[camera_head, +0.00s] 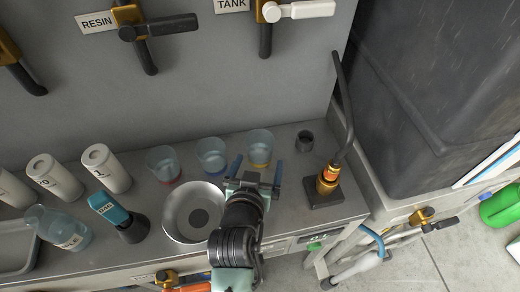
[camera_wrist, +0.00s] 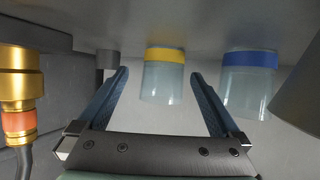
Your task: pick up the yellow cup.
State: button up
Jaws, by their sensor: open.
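The yellow cup is a clear cup with a yellow band at its base. In the head view the yellow cup (camera_head: 259,148) stands at the back of the counter, just beyond my gripper (camera_head: 256,172). In the wrist view the yellow cup (camera_wrist: 163,78) appears upside down, between the two blue fingers of my gripper (camera_wrist: 161,82) and somewhat ahead of them. The gripper is open and nothing is held. Whether a finger touches the cup cannot be told.
A blue-banded cup (camera_head: 212,155) stands close on the left, and a red-banded cup (camera_head: 164,163) farther left. A metal bowl (camera_head: 176,222) lies left of my arm.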

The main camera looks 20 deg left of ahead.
aim_at(262, 146)
jog(key=x, duration=0.5)
jog(key=shift+w+a+r+b, duration=0.15)
jog(key=shift+w+a+b, duration=0.15)
jog(key=shift+a+b, duration=0.1)
jog(key=c, duration=1.3)
